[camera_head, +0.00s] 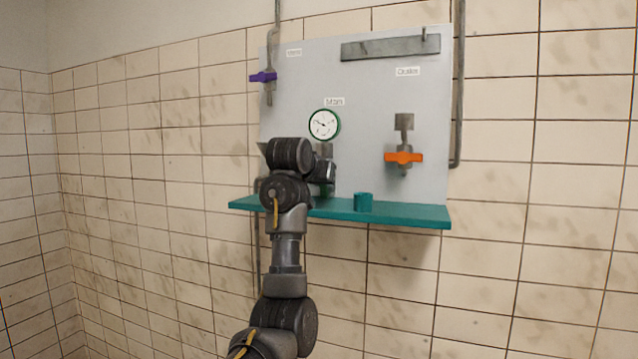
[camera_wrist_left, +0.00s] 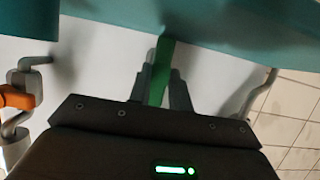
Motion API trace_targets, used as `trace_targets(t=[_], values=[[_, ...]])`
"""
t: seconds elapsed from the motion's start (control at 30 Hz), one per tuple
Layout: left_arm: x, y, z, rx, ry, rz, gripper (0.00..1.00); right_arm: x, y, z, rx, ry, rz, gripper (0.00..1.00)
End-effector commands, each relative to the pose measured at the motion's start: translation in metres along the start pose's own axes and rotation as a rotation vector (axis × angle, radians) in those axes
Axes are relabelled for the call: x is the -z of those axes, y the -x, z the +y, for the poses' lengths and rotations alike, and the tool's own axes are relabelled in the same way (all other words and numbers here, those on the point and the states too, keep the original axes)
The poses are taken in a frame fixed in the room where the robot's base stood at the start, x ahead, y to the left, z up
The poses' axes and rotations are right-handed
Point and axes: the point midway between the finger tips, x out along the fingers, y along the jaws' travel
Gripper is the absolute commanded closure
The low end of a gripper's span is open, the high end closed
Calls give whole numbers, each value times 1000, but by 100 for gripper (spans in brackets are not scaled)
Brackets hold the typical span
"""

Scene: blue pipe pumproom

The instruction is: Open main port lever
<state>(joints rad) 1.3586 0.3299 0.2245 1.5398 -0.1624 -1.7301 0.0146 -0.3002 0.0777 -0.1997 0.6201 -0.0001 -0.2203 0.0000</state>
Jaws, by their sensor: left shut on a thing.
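The main port stands under the "Main" label (camera_head: 334,101) and its green-rimmed gauge (camera_head: 324,124), on the grey panel. The green main port lever (camera_wrist_left: 161,65) shows in the left wrist view, between the two fingers of my left gripper (camera_wrist_left: 158,85), which is shut on it. In the head view my left gripper (camera_head: 325,172) is at the panel below the gauge. My arm and gripper hide most of the main valve and lever there. My right gripper is not in view.
An orange lever (camera_head: 404,157) is on the valve to the right, a purple lever (camera_head: 263,77) on the pipe at upper left. A teal shelf (camera_head: 410,213) juts out below and carries a small teal cup-like piece (camera_head: 363,202). A grey bar (camera_head: 390,47) tops the panel.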

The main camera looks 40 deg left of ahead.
Motion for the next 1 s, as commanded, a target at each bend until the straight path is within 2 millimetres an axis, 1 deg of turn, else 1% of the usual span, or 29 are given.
trace_targets(t=[0.03, 0.53, 0.57, 0.7, 1.0], values=[[-5, -3, 0, 3, -9, -14, 100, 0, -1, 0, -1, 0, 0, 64], [-5, -3, 1, 9, -24, -15, 100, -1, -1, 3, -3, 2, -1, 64], [-5, -3, 1, 9, -24, -15, 76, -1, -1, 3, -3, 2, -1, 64], [-4, -2, 1, 8, -23, -10, 58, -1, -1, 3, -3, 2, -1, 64], [-1, -1, 1, 8, -21, -5, 58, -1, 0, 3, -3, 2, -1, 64]])
